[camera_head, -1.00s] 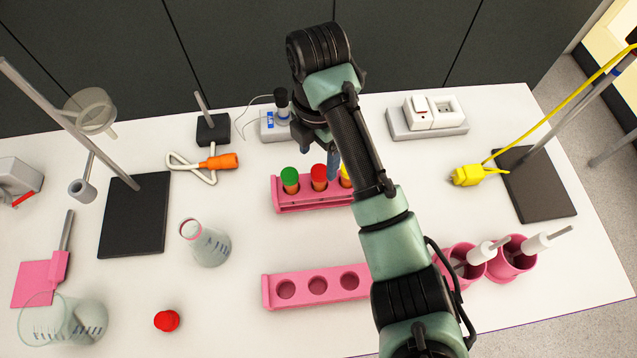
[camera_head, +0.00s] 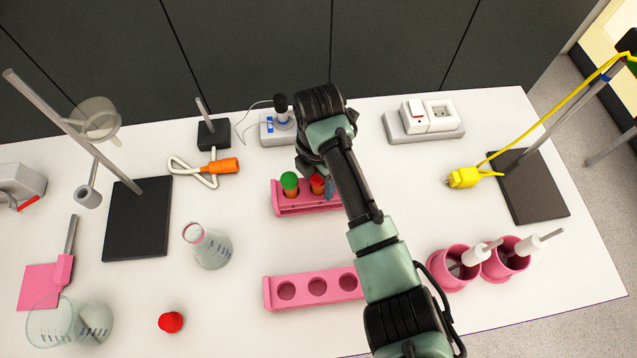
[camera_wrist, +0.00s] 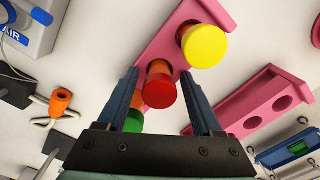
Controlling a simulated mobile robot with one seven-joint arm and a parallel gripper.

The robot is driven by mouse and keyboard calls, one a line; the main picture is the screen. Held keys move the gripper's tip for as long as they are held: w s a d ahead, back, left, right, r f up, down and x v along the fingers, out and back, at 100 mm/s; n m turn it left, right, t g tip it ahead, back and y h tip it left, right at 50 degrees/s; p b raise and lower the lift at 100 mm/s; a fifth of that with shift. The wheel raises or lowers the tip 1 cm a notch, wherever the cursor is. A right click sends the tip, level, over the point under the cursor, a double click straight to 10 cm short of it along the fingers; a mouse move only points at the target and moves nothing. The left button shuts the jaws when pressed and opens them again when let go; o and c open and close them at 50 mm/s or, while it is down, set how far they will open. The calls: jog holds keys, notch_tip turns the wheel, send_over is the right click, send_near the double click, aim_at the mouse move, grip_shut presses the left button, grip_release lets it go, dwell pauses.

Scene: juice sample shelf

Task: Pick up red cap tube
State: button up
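The red cap tube (camera_head: 317,181) stands in the back pink rack (camera_head: 305,209), just right of the green cap tube (camera_head: 289,182). In the wrist view the red cap (camera_wrist: 159,92) shows between my gripper's (camera_wrist: 159,74) two fingers, which are open with a gap on each side of the cap. The yellow cap tube (camera_wrist: 204,46) lies beyond the fingers in the wrist view and is hidden behind my arm in the head view. The green cap is partly covered by a finger in the wrist view.
An empty pink rack (camera_head: 311,291) stands in front. A loose red cap (camera_head: 171,322) and a flask (camera_head: 207,246) are on the left. Pink cups (camera_head: 450,265) stand at right. An orange plug (camera_head: 221,166) lies left of the back rack.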

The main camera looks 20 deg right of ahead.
grip_shut()
jog(key=shift+r, duration=0.15)
